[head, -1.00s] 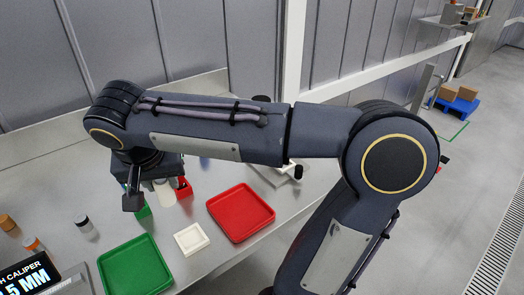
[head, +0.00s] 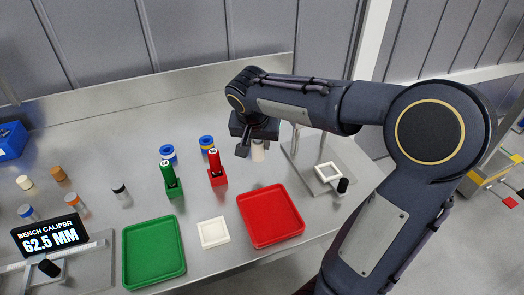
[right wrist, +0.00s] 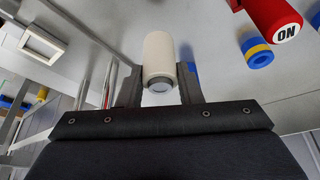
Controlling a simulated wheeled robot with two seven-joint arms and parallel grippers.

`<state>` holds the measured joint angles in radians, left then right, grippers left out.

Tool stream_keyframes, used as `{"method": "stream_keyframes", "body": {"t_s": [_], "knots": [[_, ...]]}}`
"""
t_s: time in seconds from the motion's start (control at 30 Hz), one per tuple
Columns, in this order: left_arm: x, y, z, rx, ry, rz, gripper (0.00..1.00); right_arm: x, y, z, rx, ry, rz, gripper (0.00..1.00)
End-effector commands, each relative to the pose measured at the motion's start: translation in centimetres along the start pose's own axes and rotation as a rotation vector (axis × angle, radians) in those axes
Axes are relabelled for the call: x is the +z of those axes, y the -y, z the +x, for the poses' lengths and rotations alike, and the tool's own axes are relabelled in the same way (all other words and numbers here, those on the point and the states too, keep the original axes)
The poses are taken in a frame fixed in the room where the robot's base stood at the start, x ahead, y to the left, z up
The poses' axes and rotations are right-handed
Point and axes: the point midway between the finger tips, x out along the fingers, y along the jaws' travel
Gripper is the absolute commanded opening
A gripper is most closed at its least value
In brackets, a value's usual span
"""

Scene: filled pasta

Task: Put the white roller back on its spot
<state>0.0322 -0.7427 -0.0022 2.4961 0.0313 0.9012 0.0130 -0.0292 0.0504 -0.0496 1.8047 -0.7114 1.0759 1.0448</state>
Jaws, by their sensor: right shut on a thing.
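My right gripper (head: 250,148) is shut on the white roller (head: 258,152), beyond the red tray and right of the red holder. In the right wrist view the roller (right wrist: 158,55) is a pale cylinder with a grey end, between the two fingers (right wrist: 157,88). In the head view the gripper partly hides the roller. A small white square tray (head: 214,232) lies empty between the green and red trays. A white square frame (head: 328,173) stands on a grey plate at the right; it also shows in the right wrist view (right wrist: 42,43). My left gripper is out of view.
Green (head: 171,180) and red (head: 217,170) upright switches stand left of my gripper, with blue-yellow rings (head: 207,142) behind. The green tray (head: 154,252) and red tray (head: 271,214) are empty. A caliper display (head: 48,235) and several small cylinders (head: 121,193) are at left.

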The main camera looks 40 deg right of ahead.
Motion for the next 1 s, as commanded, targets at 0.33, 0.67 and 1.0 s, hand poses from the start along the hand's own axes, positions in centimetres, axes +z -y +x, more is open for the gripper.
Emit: {"method": "stream_keyframes", "body": {"t_s": [0.33, 0.67, 1.0], "knots": [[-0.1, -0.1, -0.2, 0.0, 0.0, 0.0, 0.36, -1.1, -0.6, 3.8, 0.003, 0.001, 0.001, 0.03], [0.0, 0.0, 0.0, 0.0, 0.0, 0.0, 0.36, 0.0, -0.5, 6.5, -0.001, -0.002, -0.001, 0.03], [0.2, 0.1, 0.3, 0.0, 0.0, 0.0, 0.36, 0.1, -0.5, 6.8, -0.001, -0.001, 0.0, 0.36]]}}
